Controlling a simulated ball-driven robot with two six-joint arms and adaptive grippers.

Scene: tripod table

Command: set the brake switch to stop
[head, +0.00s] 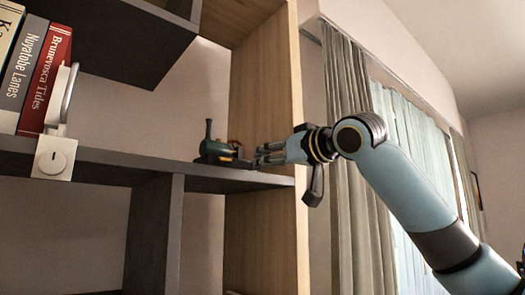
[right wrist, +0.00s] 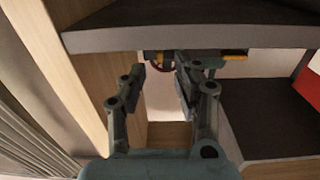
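A small dark green machine with an upright rounded post (head: 209,138) stands on the grey shelf near its right end. A red part shows at its right side. I cannot make out a brake switch or its setting. In the right wrist view the machine's underside (right wrist: 205,60) shows past the shelf edge, with yellow bits and a red wheel-like part. My right gripper (head: 259,154) is just right of the machine, fingers pointing left at it. In the right wrist view the gripper (right wrist: 160,77) is open with nothing between its fingers. Contact cannot be told. My left gripper is not in view.
The grey shelf (head: 120,165) runs to a wooden side panel (head: 265,85) behind the machine. Books (head: 45,80) and a white piece with a round dial (head: 54,160) are at the left. The shelf between them and the machine is clear. Curtains (head: 350,130) hang at right.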

